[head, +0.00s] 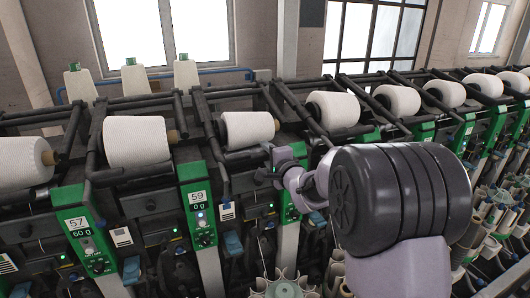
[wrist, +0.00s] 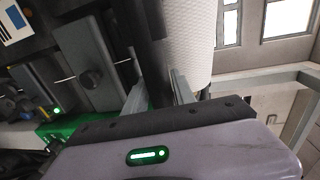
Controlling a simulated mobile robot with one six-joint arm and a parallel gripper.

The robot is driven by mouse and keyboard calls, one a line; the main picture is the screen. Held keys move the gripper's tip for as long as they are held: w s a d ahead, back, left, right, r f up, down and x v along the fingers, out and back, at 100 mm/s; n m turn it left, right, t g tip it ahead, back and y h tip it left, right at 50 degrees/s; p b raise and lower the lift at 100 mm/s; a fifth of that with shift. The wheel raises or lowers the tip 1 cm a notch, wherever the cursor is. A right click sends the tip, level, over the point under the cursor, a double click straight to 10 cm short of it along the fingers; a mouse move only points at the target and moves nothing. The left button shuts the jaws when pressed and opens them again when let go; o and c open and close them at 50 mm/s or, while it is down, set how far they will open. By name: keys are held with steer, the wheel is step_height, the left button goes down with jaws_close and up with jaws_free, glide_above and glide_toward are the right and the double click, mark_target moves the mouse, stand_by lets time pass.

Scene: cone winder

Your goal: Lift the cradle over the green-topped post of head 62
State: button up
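My gripper (head: 268,174) is at the front of the winder, by a green-topped post (head: 289,205) whose number is hidden behind it. No plate reading 62 can be read. In the wrist view the two grey fingers (wrist: 158,92) lie on either side of a dark cradle bar (wrist: 152,40). Whether they press on it is unclear. A white cone (wrist: 189,40) is just right of the bar. Part of a green post panel (wrist: 62,129) shows at lower left. In the head view a cone (head: 248,129) lies in its cradle, up and left of my gripper.
Green-topped posts 57 (head: 83,235) and 59 (head: 199,212) stand to the left. More cones, such as one (head: 334,110) behind my arm, line the machine. Spare cones (head: 134,78) stand on top at the back. Black cradle arms crowd the space around my gripper.

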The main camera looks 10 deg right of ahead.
steer(key=shift+w+a, duration=0.1)
steer(key=shift+w, duration=0.4)
steer(key=shift+c, duration=0.2)
jaws_close()
steer(key=shift+f, duration=0.1)
stand_by(0.8)
